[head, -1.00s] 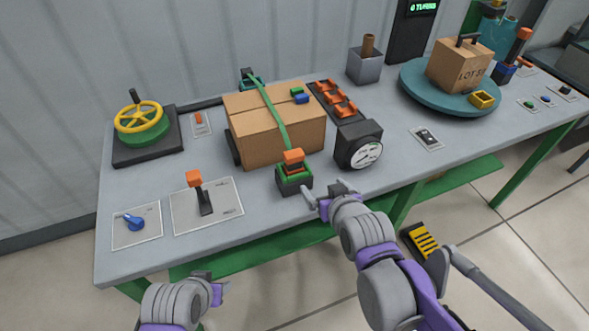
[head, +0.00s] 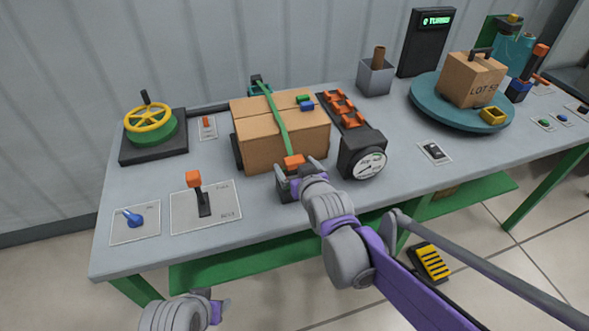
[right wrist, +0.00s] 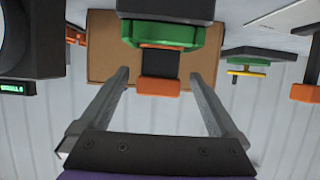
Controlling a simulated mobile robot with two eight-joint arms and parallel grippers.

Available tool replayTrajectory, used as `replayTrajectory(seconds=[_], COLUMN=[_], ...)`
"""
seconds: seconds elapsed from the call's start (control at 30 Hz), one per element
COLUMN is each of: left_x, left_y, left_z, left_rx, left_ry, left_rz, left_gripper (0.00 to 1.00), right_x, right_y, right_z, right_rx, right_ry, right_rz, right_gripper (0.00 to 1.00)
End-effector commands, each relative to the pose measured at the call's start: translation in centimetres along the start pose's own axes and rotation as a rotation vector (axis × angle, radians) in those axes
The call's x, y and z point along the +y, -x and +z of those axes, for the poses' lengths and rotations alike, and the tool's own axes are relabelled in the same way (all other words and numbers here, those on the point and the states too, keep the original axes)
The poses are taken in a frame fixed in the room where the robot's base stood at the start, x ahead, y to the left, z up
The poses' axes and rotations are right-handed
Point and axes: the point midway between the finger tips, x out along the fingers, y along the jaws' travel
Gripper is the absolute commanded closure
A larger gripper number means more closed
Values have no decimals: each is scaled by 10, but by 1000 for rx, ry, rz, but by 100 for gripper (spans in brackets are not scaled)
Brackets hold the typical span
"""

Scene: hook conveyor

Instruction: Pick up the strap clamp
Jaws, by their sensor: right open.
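The strap clamp has an orange lever top (head: 293,161) and a dark base at the front of the cardboard box (head: 278,140). A green strap (head: 276,115) runs over the box to it. In the right wrist view the clamp's orange lever (right wrist: 159,86) and green frame (right wrist: 164,36) show. My right gripper (head: 298,166) is open at the clamp, with fingers on either side of the lever and gaps visible in the wrist view (right wrist: 159,76). It partly hides the base. My left gripper (head: 219,309) is low at the bottom edge, its jaw opening unclear.
A dial gauge (head: 369,165) and a black rack with orange pieces (head: 340,107) stand right of the box. A lever panel (head: 226,205) is to the left, with a yellow handwheel (head: 148,117) behind. Bare tabletop (head: 265,216) lies in front.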

Motion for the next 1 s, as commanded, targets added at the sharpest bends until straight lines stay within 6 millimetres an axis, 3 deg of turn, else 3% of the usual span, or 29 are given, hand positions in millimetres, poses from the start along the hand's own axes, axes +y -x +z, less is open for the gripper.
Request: replayTrajectory(seconds=[0.23,0.57,1.0], left_x=[0,0,0], left_y=[-1,-1,-1], left_z=[1,1,1], left_rx=[0,0,0], left_ry=[0,0,0], left_rz=[0,0,0], left_gripper=[50,50,50], right_x=[1,1,1], right_y=[-36,-42,-42], right_z=[-4,-4,-4], right_rx=[0,0,0], right_ry=[0,0,0], right_rz=[0,0,0], right_gripper=[3,3,80])
